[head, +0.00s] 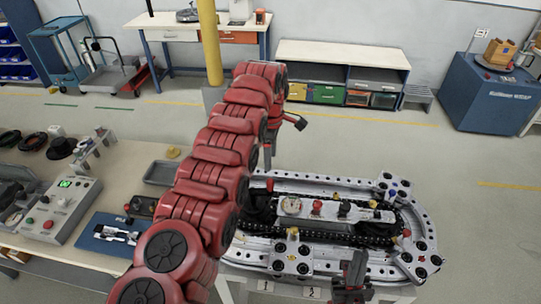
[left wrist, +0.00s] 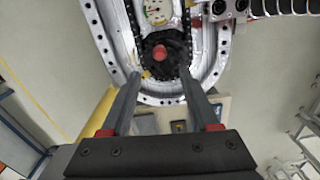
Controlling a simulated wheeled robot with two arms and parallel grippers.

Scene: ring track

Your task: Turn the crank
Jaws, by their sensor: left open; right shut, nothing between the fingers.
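The ring track (head: 330,252) is a long silver oval with a black chain inside it. At its left end sits a dark wheel (left wrist: 176,66) with an upright red knob (head: 270,184), seen from above in the left wrist view (left wrist: 160,52). I take this to be the crank. My left gripper (left wrist: 160,73) is open, its two fingers apart on either side of the knob in the picture, with nothing between them. In the head view the red arm hides most of this gripper (head: 267,156). My right gripper (head: 354,270) is shut and empty by the track's front edge.
A bench (head: 120,180) on the left carries a control box (head: 60,208), a grey tray (head: 160,173) and a blue mat (head: 100,240). Mounting blocks (head: 292,256) stick up along the track. A yellow post (head: 209,45) stands behind. The floor to the right is clear.

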